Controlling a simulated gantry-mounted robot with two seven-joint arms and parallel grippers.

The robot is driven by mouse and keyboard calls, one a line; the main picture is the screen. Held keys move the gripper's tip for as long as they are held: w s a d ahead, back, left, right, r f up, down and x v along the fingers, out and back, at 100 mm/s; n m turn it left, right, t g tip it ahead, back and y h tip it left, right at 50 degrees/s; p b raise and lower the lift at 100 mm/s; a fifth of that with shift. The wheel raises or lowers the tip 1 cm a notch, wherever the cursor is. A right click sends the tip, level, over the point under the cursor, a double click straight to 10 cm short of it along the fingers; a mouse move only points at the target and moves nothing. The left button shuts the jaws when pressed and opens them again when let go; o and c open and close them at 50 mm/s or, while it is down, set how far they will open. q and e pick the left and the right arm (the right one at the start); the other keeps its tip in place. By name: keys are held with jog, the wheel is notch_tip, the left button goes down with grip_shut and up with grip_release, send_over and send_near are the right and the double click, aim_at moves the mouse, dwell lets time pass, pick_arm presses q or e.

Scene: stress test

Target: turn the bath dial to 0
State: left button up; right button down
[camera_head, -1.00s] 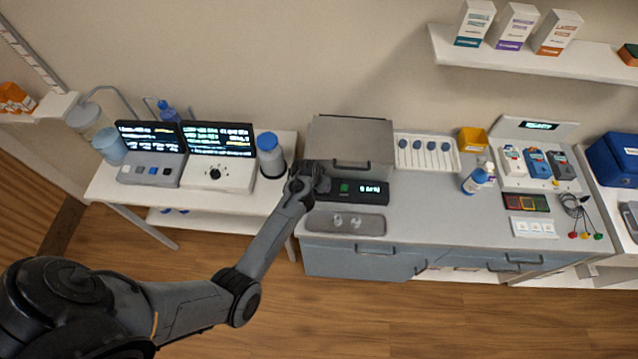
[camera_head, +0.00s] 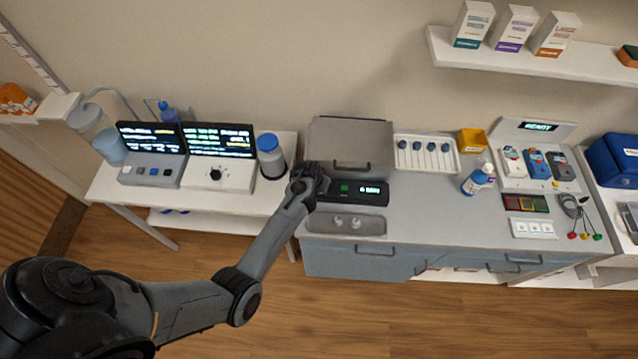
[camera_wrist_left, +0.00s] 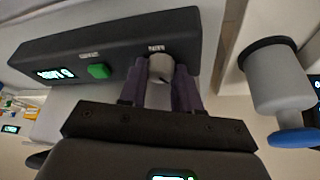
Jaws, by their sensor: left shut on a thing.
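The bath (camera_head: 352,150) is a grey lidded box with a dark front panel (camera_head: 340,201) at the left end of the grey counter. The panel has a green button (camera_wrist_left: 98,71) and a lit display (camera_wrist_left: 55,74). The display is too small to read surely. A light grey round dial (camera_wrist_left: 160,67) sits at one end of the panel in the left wrist view. My left gripper (camera_wrist_left: 160,80) is shut on the dial, one dark finger on each side. In the head view my left gripper (camera_head: 312,182) hides the dial. My right gripper is not seen.
A blue-capped bottle (camera_head: 270,156) stands close to the left of my gripper and also shows in the wrist view (camera_wrist_left: 279,90). A grey tray (camera_head: 345,222) lies in front of the panel. A syringe tray (camera_head: 425,168) stands to the right.

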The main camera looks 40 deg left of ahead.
pick_arm(q)
jog(key=shift+d+r+n+y+p, duration=0.15)
jog(key=shift+n+y+p, duration=0.25)
jog(key=shift+n+p, duration=0.5)
jog(key=shift+n, duration=0.7)
jog(key=shift+w+n+g+y+p, duration=0.15)
jog(key=shift+n+g+y+p, duration=0.3)
jog(key=shift+n, duration=0.95)
jog(key=o, duration=1.1)
jog(key=shift+c, duration=0.2)
jog(key=shift+y, duration=0.25)
